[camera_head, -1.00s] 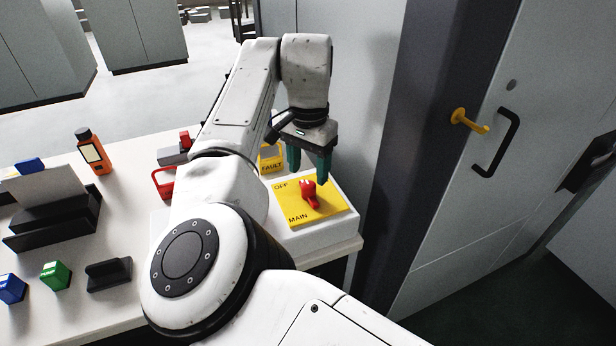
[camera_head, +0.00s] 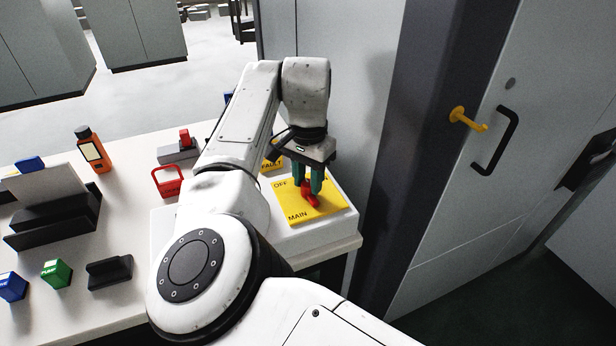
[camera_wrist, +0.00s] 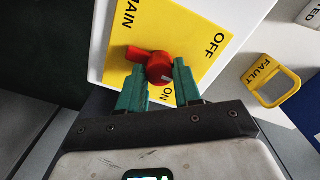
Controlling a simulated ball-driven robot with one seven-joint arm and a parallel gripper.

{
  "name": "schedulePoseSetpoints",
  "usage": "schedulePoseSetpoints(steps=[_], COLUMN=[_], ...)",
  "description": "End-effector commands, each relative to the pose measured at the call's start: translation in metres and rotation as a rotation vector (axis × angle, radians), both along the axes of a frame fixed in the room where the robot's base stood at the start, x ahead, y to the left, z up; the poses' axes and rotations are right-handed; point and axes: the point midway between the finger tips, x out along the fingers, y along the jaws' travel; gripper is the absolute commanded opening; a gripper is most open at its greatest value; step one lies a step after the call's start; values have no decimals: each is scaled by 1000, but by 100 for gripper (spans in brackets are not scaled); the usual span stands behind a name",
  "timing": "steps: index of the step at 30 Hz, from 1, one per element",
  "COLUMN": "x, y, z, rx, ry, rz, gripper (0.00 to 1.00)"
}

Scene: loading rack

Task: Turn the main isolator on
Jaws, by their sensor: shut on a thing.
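The main isolator has a yellow plate (camera_head: 328,208) marked OFF and MAIN, on a white box (camera_head: 330,231) at the table's right corner. Its red handle (camera_head: 311,201) also shows in the wrist view (camera_wrist: 158,67), with a small white mark on it. The handle's long end points toward MAIN, and the word ON is partly visible between my fingers. My gripper (camera_head: 308,188) reaches down from above with its green fingers shut on the red handle. In the wrist view the fingers (camera_wrist: 160,87) stand on either side of the handle's hub. The fingers hide part of the plate.
A yellow FAULT tag (camera_wrist: 270,81) lies beside the box. A red padlock-shaped piece (camera_head: 168,182), an orange bottle (camera_head: 95,152) and a black holder (camera_head: 50,215) stand on the table. A door with a yellow hook (camera_head: 466,119) and black handle (camera_head: 497,150) is at right.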

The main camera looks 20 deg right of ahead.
Motion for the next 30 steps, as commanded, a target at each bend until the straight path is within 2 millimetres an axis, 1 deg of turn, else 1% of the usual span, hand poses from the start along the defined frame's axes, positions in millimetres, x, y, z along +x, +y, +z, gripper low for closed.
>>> schedulePoseSetpoints(steps=[1, 6, 7, 14, 20, 30], x=[0, 0, 0, 0, 0, 0], y=[0, 0, 0, 0, -1, -1], z=[0, 0, 0, 1, 2, 3], rx=[0, 0, 0, -1, -3, -4], ry=[0, 0, 0, 0, 1, 1], rz=[0, 0, 0, -21, -105, -392], gripper=[21, 4, 3, 3, 3, 3])
